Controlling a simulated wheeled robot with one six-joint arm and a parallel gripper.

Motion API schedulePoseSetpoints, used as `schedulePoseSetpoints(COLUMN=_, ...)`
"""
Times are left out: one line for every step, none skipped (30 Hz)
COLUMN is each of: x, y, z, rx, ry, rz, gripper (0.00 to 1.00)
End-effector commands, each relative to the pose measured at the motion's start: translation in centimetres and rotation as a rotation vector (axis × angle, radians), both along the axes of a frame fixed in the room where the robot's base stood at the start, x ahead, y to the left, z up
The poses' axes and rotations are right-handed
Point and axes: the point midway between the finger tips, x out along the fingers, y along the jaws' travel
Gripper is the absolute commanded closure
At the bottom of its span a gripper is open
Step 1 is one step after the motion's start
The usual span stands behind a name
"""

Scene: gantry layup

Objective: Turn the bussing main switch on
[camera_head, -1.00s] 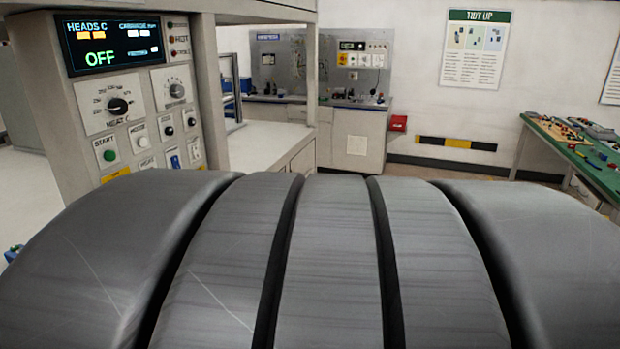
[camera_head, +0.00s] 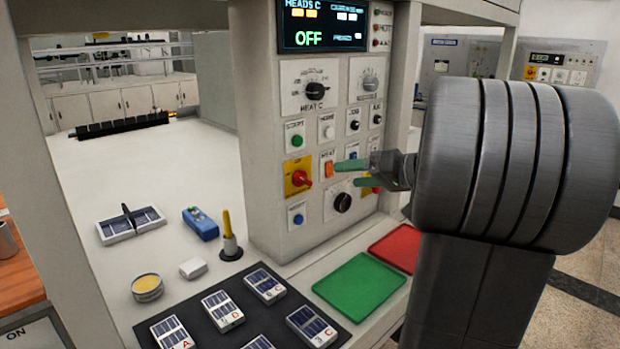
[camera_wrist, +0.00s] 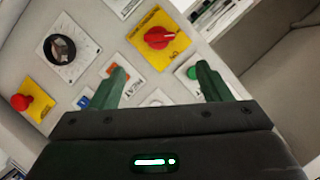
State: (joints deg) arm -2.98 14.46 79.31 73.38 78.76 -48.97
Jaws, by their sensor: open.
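A control panel (camera_head: 318,130) carries a red rotary switch (camera_head: 301,176) on a yellow plate; I cannot read its label. The display (camera_head: 323,24) above reads OFF. In the wrist view the red switch (camera_wrist: 160,38) lies beyond the gap between the fingertips, with its handle slanted. My gripper (camera_head: 352,174) is open and empty, with two green fingers, in front of the panel and to the right of the switch in the head view. It appears apart from the switch. The wrist view shows both fingers of my gripper (camera_wrist: 160,70) spread.
Close around are an orange rocker (camera_head: 328,169), a green start button (camera_head: 295,141), a black knob (camera_head: 342,202) and a red mushroom button (camera_wrist: 21,102). Below lie a green tray (camera_head: 360,287), a red tray (camera_head: 398,248) and a dark mat (camera_head: 252,318) with several cells.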

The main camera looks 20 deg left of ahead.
Motion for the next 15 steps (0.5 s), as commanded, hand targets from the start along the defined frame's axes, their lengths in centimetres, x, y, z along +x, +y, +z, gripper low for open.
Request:
schedulePoseSetpoints(x=0.0, y=0.9, z=-0.2, rx=-0.001, ry=0.002, rz=0.004, gripper=0.29)
schedulePoseSetpoints(x=0.0, y=1.4, z=-0.3, rx=-0.001, ry=0.002, rz=0.004, gripper=0.29)
schedulePoseSetpoints(x=0.2, y=2.2, z=-0.5, rx=-0.001, ry=0.004, rz=0.005, gripper=0.29)
schedulePoseSetpoints(x=0.2, y=2.8, z=-0.7, rx=-0.001, ry=0.005, rz=0.004, gripper=0.29)
schedulePoseSetpoints(x=0.3, y=3.3, z=-0.9, rx=-0.001, ry=0.005, rz=0.004, gripper=0.29)
schedulePoseSetpoints(x=0.4, y=4.1, z=-1.2, rx=-0.002, ry=0.006, rz=0.004, gripper=0.29)
schedulePoseSetpoints(x=0.5, y=4.7, z=-1.4, rx=-0.002, ry=0.007, rz=0.004, gripper=0.29)
schedulePoseSetpoints(x=0.6, y=5.3, z=-1.5, rx=-0.002, ry=0.006, rz=0.003, gripper=0.29)
schedulePoseSetpoints(x=0.7, y=6.1, z=-1.8, rx=-0.002, ry=0.006, rz=0.003, gripper=0.29)
schedulePoseSetpoints(x=0.7, y=6.7, z=-2.0, rx=-0.002, ry=0.005, rz=0.003, gripper=0.29)
schedulePoseSetpoints(x=0.8, y=7.2, z=-2.1, rx=-0.002, ry=0.006, rz=0.003, gripper=0.29)
schedulePoseSetpoints(x=1.0, y=7.9, z=-2.4, rx=-0.002, ry=0.005, rz=0.001, gripper=0.29)
schedulePoseSetpoints(x=1.0, y=8.5, z=-2.5, rx=-0.002, ry=0.005, rz=0.003, gripper=0.29)
schedulePoseSetpoints(x=1.1, y=8.9, z=-2.7, rx=-0.003, ry=0.005, rz=0.002, gripper=0.29)
schedulePoseSetpoints(x=1.2, y=9.5, z=-2.9, rx=-0.004, ry=0.006, rz=0.001, gripper=0.29)
